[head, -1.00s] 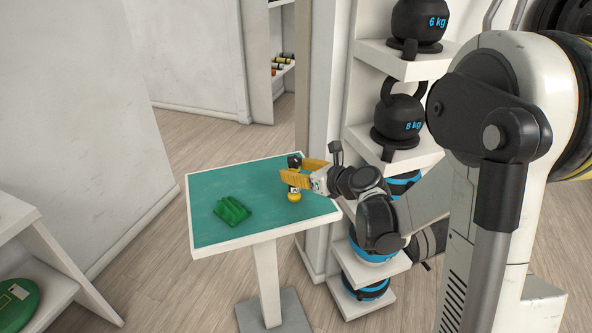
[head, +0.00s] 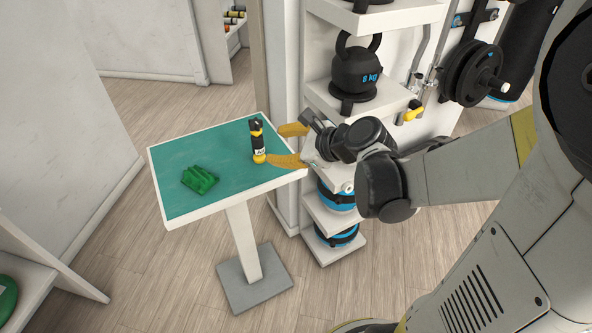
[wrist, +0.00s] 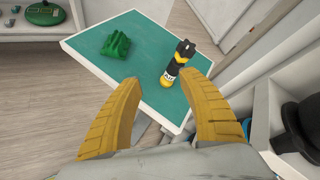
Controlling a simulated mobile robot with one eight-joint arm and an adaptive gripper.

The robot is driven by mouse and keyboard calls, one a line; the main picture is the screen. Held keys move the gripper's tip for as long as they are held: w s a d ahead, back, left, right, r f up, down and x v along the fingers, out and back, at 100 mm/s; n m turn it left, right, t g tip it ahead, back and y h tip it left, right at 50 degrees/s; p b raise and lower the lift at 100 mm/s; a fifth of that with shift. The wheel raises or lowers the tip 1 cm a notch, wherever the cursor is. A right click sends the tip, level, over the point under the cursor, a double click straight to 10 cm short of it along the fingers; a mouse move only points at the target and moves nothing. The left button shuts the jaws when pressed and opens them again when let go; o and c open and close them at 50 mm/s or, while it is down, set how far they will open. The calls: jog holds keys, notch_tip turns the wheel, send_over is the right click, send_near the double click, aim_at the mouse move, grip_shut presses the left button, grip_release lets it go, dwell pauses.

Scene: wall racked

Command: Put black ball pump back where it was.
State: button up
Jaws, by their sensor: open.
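A white rack (head: 382,110) with an 8 kg kettlebell (head: 355,70) and blue-black balls on lower shelves stands right of the table. A yellow-ended tool (head: 413,111) hangs on it, near weight plates (head: 472,70). A low shelf (head: 40,245) is at left. Floor is free in front.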

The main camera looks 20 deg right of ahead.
jog(key=s+a+r+n+g+h, duration=0.1)
jog(key=s+n+h, duration=0.4)
jog(key=s+n, duration=1.1)
jog(key=r+n+g, duration=0.1)
jog(key=n+g, duration=0.1)
jog(key=n, duration=0.6)
jog(key=shift+s+a+n+g, duration=0.3)
jog(key=shift+s+a, duration=0.05)
jog(key=shift+a, duration=0.05)
